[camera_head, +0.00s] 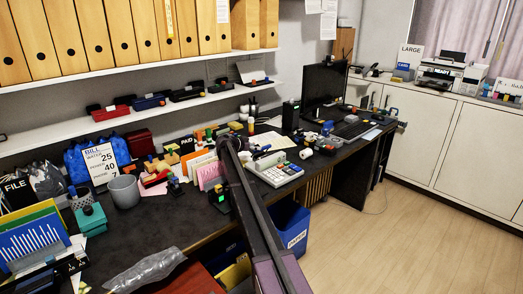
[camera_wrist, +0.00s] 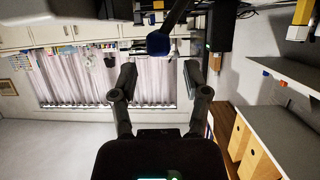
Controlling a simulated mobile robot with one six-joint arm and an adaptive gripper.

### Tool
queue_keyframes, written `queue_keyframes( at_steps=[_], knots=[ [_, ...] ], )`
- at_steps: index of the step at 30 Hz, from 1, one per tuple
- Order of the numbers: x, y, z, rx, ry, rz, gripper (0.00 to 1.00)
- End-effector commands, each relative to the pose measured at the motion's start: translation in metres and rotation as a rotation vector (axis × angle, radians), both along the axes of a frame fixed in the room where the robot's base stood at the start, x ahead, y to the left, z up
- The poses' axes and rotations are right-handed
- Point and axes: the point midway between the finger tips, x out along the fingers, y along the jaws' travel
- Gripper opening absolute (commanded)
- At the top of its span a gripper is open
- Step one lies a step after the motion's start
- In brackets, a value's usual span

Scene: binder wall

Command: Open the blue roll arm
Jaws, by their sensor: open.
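In the wrist view my gripper (camera_wrist: 159,70) is open, with its two dark fingers apart and nothing visible between them. A blue block-like piece (camera_wrist: 158,43) on a dark bar shows just beyond the fingertips, near the middle. I cannot tell for sure whether this is the blue roll arm, or whether it touches the fingers. In the head view a small blue item (camera_head: 327,128) sits on the desk in front of the monitor, too small to identify. My arm crosses the middle of the head view, and my gripper's fingers cannot be made out there.
The dark desk (camera_head: 165,228) is crowded with a grey cup (camera_head: 124,191), a calculator (camera_head: 281,174), papers and stamps. Binders (camera_head: 75,38) fill the shelf above. A blue paper bin (camera_head: 291,233) stands under the desk. The wooden floor (camera_head: 370,245) at right is clear.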

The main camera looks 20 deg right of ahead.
Motion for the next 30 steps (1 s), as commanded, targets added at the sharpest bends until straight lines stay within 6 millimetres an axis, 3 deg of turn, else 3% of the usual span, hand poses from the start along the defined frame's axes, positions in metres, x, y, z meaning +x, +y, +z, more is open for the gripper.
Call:
queue_keyframes(
  at_steps=[12, 24, 26, 30],
  knots=[
    [0.013, -0.038, -0.018, 0.0, 0.0, 0.0, 0.6],
    [0.014, -0.041, -0.019, 0.0, 0.0, 0.002, 0.6],
    [0.014, -0.041, -0.019, 0.0, 0.0, 0.002, 0.45],
    [0.014, -0.041, -0.019, 0.0, 0.0, 0.002, 0.04]
  ],
)
